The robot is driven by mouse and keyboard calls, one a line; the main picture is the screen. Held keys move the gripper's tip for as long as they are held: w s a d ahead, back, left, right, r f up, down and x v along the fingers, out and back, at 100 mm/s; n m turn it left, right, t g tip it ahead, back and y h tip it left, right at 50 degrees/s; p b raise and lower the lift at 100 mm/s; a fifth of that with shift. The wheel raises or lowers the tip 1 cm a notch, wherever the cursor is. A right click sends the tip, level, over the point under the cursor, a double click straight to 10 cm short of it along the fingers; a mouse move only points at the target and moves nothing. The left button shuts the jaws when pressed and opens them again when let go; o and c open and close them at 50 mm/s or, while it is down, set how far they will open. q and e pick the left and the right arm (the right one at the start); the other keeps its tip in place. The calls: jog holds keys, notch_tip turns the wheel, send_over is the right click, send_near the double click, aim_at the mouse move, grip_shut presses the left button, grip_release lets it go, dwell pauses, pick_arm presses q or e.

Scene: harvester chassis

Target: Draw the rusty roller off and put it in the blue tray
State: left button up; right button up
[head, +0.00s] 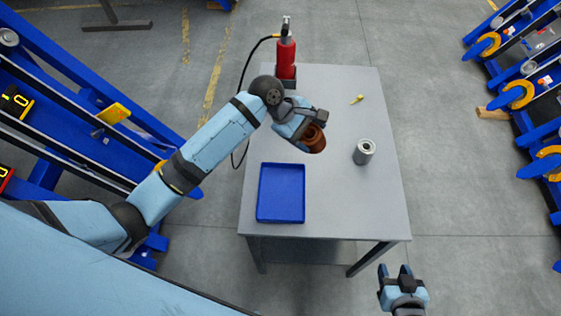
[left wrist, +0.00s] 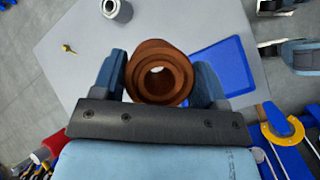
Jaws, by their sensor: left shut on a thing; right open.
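The rusty roller (head: 315,137) is brown-orange and ring-shaped, with a hole through its middle. My left gripper (head: 308,128) is shut on it, and it also shows between the two fingers in the left wrist view (left wrist: 160,70). The roller is over the grey table, behind and a little right of the blue tray; its height above the table is hard to tell. The blue tray (head: 281,217) lies empty near the table's front left. My right gripper (head: 395,272) is open and empty, off the table's front right corner.
A clean grey metal roller (head: 364,151) stands on the table (head: 350,205) to the right. A small yellow-brass piece (head: 357,99) lies further back. A red bottle-like tool (head: 286,57) with a hose stands at the back edge. Blue chassis frames (head: 70,80) flank the table.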

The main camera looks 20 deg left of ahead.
pick_arm(q)
jog(key=s+a+f+g+y+b, duration=0.1)
jog(key=f, duration=0.5)
jog(key=s+a+f+m+g+y+b, duration=0.1)
jog(key=s+a+f+g+b, duration=0.1)
jog(key=f, duration=0.5)
jog(key=s+a+f+g+y+b, duration=0.1)
jog(key=s+a+f, duration=0.1)
jog(key=f, duration=0.4)
jog(key=shift+a+f+m+g, duration=0.1)
jog(key=shift+f+m+g, duration=0.2)
jog(key=shift+f+g, duration=0.1)
jog(key=shift+f+b, duration=0.25)
jog(key=shift+b, duration=0.25)
jog(key=shift+f, duration=0.2)
jog(key=shift+s, duration=0.1)
jog(key=o, duration=1.4)
jog(key=shift+c, duration=0.2)
pick_arm(e)
jog(key=f, duration=0.4)
jog(key=shift+a, duration=0.35)
